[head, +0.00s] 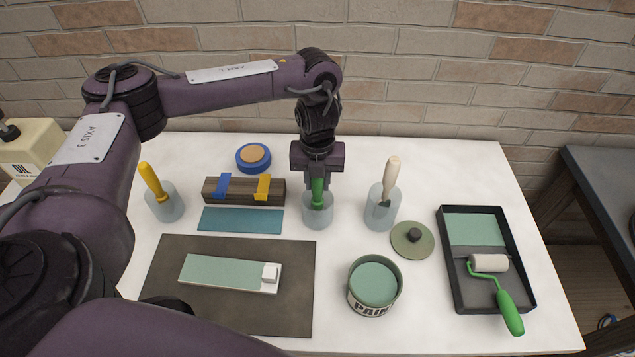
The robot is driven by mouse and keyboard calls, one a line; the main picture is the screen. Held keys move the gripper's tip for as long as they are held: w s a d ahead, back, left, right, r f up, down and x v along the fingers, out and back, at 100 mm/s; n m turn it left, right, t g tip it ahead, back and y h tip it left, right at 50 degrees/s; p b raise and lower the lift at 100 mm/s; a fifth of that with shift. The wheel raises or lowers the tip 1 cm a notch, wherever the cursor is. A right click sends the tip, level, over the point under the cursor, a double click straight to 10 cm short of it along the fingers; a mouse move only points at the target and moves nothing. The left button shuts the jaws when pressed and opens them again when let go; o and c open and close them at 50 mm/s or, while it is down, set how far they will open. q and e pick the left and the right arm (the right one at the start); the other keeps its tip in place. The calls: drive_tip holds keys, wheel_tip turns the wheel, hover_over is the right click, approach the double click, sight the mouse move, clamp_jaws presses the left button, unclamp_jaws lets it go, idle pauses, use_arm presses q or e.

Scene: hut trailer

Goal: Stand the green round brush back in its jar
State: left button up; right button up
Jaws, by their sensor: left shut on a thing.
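The green round brush (317,193) is upright with its lower part inside a clear jar (318,217) at the middle of the table. My left gripper (317,178) points straight down over this jar and is shut on the brush's green handle. Whether the brush's tip touches the jar's bottom is hard to tell. My right gripper does not show.
A jar (165,206) with a yellow-handled brush stands left, another jar (383,208) with a pale-handled brush stands close right. A wooden block (243,197), a paint can (354,297), a lid (412,243) and a roller tray (459,295) lie around.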

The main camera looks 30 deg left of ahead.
use_arm(q)
drive_tip(key=shift+w+f, duration=0.1)
drive_tip(key=shift+f, duration=0.25)
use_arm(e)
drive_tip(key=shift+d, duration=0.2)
use_arm(q)
drive_tip(key=shift+f, duration=0.1)
drive_tip(key=o, duration=1)
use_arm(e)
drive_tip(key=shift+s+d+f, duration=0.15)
use_arm(q)
drive_tip(key=shift+r, duration=0.45)
wheel_tip(320, 180, up, 11)
drive_tip(key=shift+r+p, duration=0.2)
drive_tip(key=shift+p, duration=0.75)
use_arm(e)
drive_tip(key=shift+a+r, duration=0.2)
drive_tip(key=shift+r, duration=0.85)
